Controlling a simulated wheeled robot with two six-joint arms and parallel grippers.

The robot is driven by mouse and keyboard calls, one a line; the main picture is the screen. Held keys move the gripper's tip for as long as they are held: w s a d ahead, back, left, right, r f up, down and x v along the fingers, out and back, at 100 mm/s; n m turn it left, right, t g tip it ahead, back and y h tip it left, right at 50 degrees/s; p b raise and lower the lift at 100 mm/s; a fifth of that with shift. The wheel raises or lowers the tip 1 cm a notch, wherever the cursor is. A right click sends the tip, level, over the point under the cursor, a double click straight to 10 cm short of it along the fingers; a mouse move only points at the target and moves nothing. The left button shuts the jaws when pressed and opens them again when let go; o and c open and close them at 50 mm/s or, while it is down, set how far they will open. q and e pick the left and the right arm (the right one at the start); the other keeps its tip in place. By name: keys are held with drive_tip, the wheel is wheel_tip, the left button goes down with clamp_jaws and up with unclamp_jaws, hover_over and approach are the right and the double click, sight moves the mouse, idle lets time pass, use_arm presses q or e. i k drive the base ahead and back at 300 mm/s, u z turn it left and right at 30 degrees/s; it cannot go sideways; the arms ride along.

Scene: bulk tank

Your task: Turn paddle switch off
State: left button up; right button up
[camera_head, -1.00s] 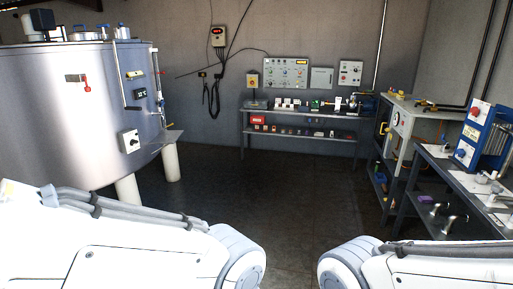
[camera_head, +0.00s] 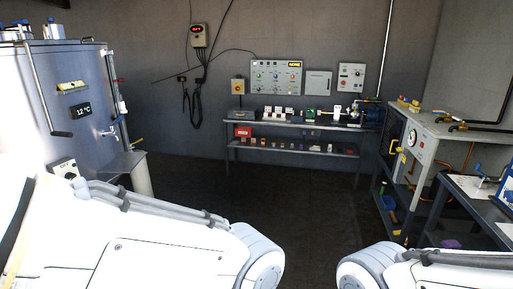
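A white switch box (camera_head: 64,168) is on the side of the steel tank (camera_head: 75,110) at the far left. It has dark lettering that seems to read "OFF". My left arm covers its lower part, so its knob is hidden. I cannot tell for certain that this box is the paddle switch. Only the white links of my two arms show along the bottom. Neither gripper is in view.
A dark temperature display (camera_head: 81,111) and a long handle rod (camera_head: 43,95) are on the tank. A shelf bench (camera_head: 290,124) stands at the back wall under a control panel (camera_head: 276,76). Equipment benches line the right. The middle floor (camera_head: 290,185) is clear.

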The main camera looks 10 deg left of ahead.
sight(69, 175)
drive_tip(key=u, duration=0.3)
drive_tip(key=i, duration=1.8)
drive_tip(key=u, duration=1.45)
drive_tip(key=i, duration=1.25)
drive_tip(key=u, duration=0.65)
